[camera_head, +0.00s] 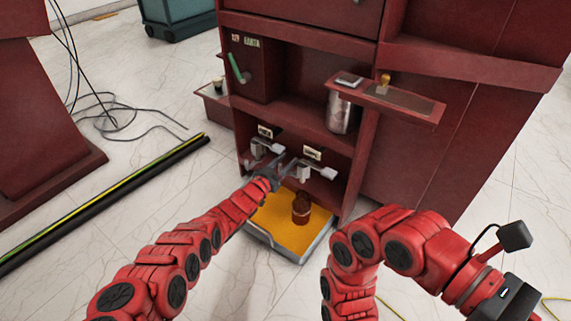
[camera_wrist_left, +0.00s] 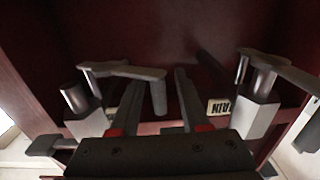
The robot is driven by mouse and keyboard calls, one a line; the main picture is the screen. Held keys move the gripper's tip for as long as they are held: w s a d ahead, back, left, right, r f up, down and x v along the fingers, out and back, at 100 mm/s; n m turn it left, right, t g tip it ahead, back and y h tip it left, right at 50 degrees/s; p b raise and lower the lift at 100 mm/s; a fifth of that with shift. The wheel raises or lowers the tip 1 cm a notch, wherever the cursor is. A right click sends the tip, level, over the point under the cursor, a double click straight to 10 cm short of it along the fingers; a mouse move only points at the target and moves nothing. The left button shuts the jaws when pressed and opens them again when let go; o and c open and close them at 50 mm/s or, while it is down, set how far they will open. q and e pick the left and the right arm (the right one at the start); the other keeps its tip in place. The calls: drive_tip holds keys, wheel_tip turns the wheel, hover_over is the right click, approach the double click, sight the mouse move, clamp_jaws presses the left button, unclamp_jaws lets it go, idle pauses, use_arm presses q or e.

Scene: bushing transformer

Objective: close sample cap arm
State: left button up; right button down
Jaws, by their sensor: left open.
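Two grey valve fittings sit in the low open bay of the red cabinet. The left fitting (camera_head: 258,152) has a pale arm end (camera_head: 276,148); the right fitting (camera_head: 304,173) has a similar one (camera_head: 328,172). My left gripper (camera_head: 284,164) is open between them. In the left wrist view, the left fitting's grey arm (camera_wrist_left: 125,71) runs right and bends down at its end (camera_wrist_left: 158,97). That end appears between the open fingers (camera_wrist_left: 158,80); contact cannot be told. The right fitting (camera_wrist_left: 258,112) is beside a label reading "AIN" (camera_wrist_left: 218,106). The right gripper's fingers are out of view.
An orange-lined tray (camera_head: 258,236) with a brown bottle (camera_head: 301,208) lies below the bay. A shelf (camera_head: 405,101) juts out above right, with a metal canister (camera_head: 342,113) below its left end.

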use_arm(q)
drive_tip(key=shift+c, duration=0.3)
clamp_jaws()
idle(1.1)
